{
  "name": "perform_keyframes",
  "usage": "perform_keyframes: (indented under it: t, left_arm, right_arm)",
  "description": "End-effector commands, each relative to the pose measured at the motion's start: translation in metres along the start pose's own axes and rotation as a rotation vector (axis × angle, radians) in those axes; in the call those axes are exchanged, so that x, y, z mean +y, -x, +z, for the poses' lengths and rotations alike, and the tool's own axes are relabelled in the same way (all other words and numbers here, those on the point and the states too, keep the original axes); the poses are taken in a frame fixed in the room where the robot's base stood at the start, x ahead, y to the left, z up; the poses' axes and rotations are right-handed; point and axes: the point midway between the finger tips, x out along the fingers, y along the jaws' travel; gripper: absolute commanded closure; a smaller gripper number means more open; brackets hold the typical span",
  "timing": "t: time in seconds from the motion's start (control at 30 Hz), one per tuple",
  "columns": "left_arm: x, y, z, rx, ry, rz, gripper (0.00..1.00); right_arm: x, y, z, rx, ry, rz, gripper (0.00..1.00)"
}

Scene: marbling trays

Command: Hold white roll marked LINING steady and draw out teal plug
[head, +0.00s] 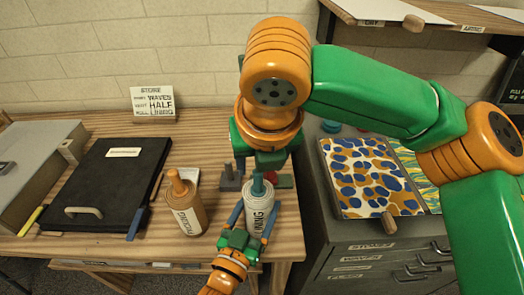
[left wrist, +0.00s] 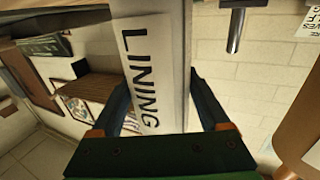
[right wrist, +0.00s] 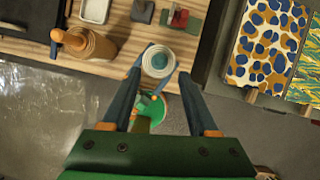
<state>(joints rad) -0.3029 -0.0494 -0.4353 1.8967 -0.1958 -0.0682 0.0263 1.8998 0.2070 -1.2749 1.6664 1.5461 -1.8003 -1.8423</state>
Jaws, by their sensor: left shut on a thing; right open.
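The white roll marked LINING (head: 260,210) stands upright near the table's front right edge. My left gripper (head: 246,222) is shut around its side; the left wrist view shows the roll (left wrist: 155,70) between the fingers. The teal plug (head: 257,183) sits in the roll's top end. In the right wrist view, the plug (right wrist: 157,60) appears as a teal centre within the white rings of the roll. My right gripper (right wrist: 165,75) is open above the roll, its fingers pointing towards the plug. In the head view its fingertips are largely hidden. The plug is out of the left wrist view.
A brown roll with a wooden plug (head: 186,208) stands just left. Behind are a grey block with a post (head: 230,180) and a red and green object (head: 284,181). A black case (head: 105,180) lies left. A drawer cabinet (head: 375,255) holding patterned sheets stands right.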

Motion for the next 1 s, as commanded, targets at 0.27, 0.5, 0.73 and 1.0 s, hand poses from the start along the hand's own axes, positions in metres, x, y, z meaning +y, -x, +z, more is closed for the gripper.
perform_keyframes:
  t: [0.27,0.5,0.73,1.0]
  left_arm:
    - [0.000,0.000,0.001,-0.002,0.000,0.000,0.88]
    - [0.000,0.000,0.001,-0.002,0.000,0.000,0.88]
    - [0.000,0.000,0.001,-0.002,0.000,0.000,0.88]
    - [0.000,0.000,0.001,-0.001,0.000,0.000,0.88]
  right_arm:
    - [-0.001,-0.063,-0.001,0.003,-0.003,-0.001,0.40]
    - [0.000,-0.080,0.000,0.000,-0.003,0.000,0.40]
    - [0.000,-0.080,0.000,0.000,-0.003,0.001,0.54]
    - [0.000,-0.080,0.000,0.000,-0.004,0.001,1.00]
